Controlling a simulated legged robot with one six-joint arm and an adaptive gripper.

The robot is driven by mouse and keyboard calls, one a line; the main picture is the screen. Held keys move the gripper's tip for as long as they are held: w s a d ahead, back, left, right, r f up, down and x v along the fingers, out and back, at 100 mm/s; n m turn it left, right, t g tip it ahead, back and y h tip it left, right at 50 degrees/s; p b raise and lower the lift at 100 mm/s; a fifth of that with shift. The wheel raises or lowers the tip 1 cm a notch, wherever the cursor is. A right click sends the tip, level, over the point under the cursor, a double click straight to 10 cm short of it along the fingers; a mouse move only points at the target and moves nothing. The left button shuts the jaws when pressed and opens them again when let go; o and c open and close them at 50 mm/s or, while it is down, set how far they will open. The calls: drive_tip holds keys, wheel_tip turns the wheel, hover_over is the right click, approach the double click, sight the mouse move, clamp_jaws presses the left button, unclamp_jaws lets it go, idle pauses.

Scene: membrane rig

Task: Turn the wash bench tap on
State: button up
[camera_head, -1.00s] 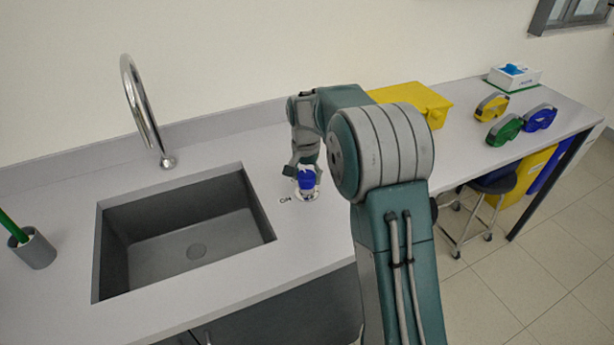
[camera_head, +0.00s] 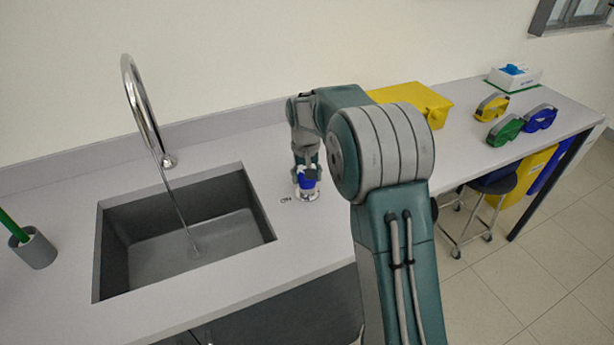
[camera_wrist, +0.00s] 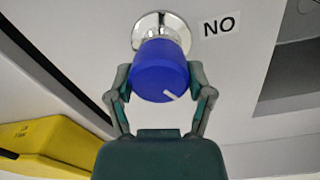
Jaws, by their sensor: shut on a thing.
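The tap's blue knob (camera_head: 306,181) stands on a round chrome base (camera_head: 306,194) on the bench, right of the sink. In the wrist view the blue knob (camera_wrist: 160,72) has a white line pointing to the lower right, and a chrome base (camera_wrist: 160,30) behind it. My gripper (camera_wrist: 160,84) is shut on the knob, a finger on each side. In the head view my gripper (camera_head: 306,172) reaches down over the knob and partly hides it. The chrome gooseneck spout (camera_head: 140,105) stands behind the sink, and a thin stream of water (camera_head: 179,208) runs from it into the basin.
The grey sink (camera_head: 225,225) is left of the knob. A yellow box (camera_head: 420,98) and colored goggles (camera_head: 505,129) lie along the bench to the right. A grey cup (camera_head: 36,250) stands at the far left.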

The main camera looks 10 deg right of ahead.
drive_tip(key=shift+s+f+n, duration=0.1)
drive_tip(key=shift+f+n, duration=0.1)
drive_tip(key=shift+n, duration=1.1)
drive_tip(key=shift+a, duration=0.1)
drive_tip(key=o, duration=1.1)
drive_tip(key=shift+r, duration=0.1)
drive_tip(key=r, duration=1.2)
drive_tip(key=shift+a, duration=0.25)
